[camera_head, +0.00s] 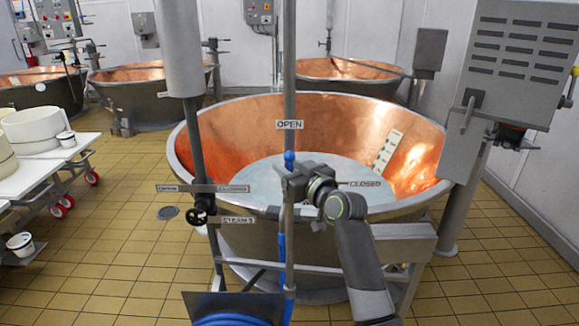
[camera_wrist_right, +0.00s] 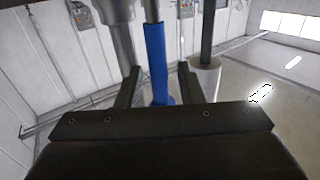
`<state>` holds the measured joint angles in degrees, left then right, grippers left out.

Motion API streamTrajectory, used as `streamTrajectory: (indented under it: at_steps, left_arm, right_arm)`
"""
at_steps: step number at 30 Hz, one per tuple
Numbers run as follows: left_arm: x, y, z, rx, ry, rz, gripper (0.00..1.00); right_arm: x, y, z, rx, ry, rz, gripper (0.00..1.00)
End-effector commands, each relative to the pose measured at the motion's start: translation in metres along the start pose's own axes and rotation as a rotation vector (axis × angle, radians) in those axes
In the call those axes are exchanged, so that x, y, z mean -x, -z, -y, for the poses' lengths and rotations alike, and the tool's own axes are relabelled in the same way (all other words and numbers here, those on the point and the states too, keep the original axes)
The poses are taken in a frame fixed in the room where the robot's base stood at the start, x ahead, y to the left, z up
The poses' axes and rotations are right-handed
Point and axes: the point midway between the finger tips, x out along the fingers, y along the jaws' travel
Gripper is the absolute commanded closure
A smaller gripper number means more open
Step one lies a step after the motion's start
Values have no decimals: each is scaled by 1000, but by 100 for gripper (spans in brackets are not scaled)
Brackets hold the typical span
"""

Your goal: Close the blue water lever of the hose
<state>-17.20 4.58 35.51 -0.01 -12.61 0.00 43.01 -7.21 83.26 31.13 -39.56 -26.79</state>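The blue water lever (camera_head: 290,160) stands upright on the vertical hose pipe (camera_head: 289,70), below the OPEN label (camera_head: 289,124). The CLOSED label (camera_head: 364,183) is to its right. My right gripper (camera_head: 291,181) reaches the pipe from the right and hides the lever's lower part. In the right wrist view the blue lever (camera_wrist_right: 156,55) runs upright between the two fingers of my right gripper (camera_wrist_right: 160,70). A gap shows on each side of it, so the gripper looks open around it. My left gripper is not in view.
A large copper vat (camera_head: 250,115) with pale liquid stands behind the pipe. A steam valve (camera_head: 200,208) with labels is to the left. A blue hose (camera_head: 230,320) is at the bottom. Tiled floor (camera_head: 110,240) is free at the left.

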Motion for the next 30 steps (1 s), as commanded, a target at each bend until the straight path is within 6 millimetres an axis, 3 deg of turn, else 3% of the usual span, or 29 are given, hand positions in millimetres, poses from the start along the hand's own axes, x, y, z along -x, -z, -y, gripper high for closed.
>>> streamTrajectory:
  at_steps: [5, 14, 23, 30]
  left_arm:
    - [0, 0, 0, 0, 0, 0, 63]
    - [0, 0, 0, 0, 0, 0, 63]
    - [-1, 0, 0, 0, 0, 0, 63]
    - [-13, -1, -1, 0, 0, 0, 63]
  right_arm:
    - [0, 0, 0, 0, 0, 0, 66]
    - [0, 0, 0, 0, 0, 0, 100]
    - [0, -1, 0, -3, 0, -2, 100]
    - [4, -4, -5, -52, 0, -36, 100]
